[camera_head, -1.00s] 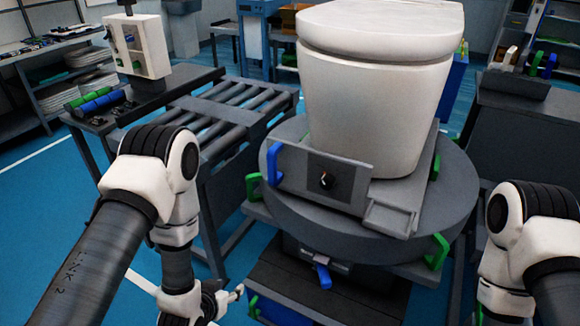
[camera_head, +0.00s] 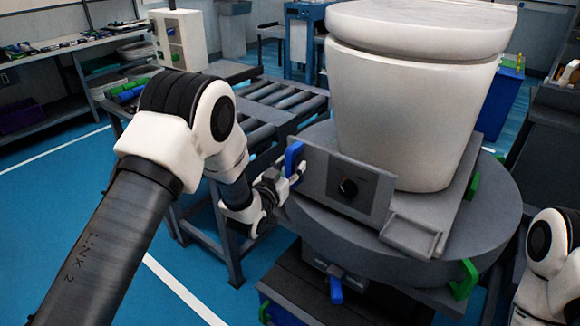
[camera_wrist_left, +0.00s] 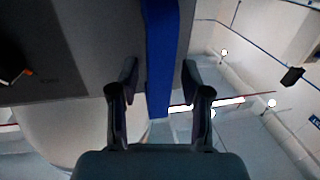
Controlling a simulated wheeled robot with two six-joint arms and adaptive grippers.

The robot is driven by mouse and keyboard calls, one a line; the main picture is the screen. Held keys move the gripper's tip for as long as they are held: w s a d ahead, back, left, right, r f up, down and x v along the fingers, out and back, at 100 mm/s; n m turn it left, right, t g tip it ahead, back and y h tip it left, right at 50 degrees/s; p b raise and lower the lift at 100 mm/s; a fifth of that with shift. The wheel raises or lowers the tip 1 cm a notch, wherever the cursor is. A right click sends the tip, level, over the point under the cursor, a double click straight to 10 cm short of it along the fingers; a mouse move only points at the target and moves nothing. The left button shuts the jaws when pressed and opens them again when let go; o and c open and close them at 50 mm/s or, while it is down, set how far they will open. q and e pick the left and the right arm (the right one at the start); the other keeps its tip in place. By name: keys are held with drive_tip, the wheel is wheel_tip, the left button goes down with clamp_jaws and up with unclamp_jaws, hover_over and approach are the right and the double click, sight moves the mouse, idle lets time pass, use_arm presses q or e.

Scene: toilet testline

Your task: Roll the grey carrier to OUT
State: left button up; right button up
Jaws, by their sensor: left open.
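The grey carrier (camera_head: 330,189) sits on a round grey turntable (camera_head: 480,240) and bears a white toilet (camera_head: 405,110). A black knob shows on its front panel, and a blue handle (camera_head: 292,157) stands at the panel's left end. My left gripper (camera_head: 293,175) is at the blue handle. In the left wrist view the blue handle (camera_wrist_left: 160,60) runs between the two open fingers (camera_wrist_left: 158,85), with a gap on each side. The carrier's grey panel (camera_wrist_left: 70,45) fills the upper left there. My right arm shows at the right edge; its gripper is out of view.
A roller conveyor (camera_head: 285,100) stands left of the turntable, behind my left arm. A white box-shaped fixture (camera_head: 180,38) stands at its far left. Green handles (camera_head: 464,279) stick out at the turntable's rim. A blue handle (camera_head: 336,290) hangs below. Blue floor is clear at left.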

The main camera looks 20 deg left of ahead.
use_arm(q)
drive_tip(key=shift+d+f, duration=0.1)
drive_tip(key=c, duration=0.9)
clamp_jaws()
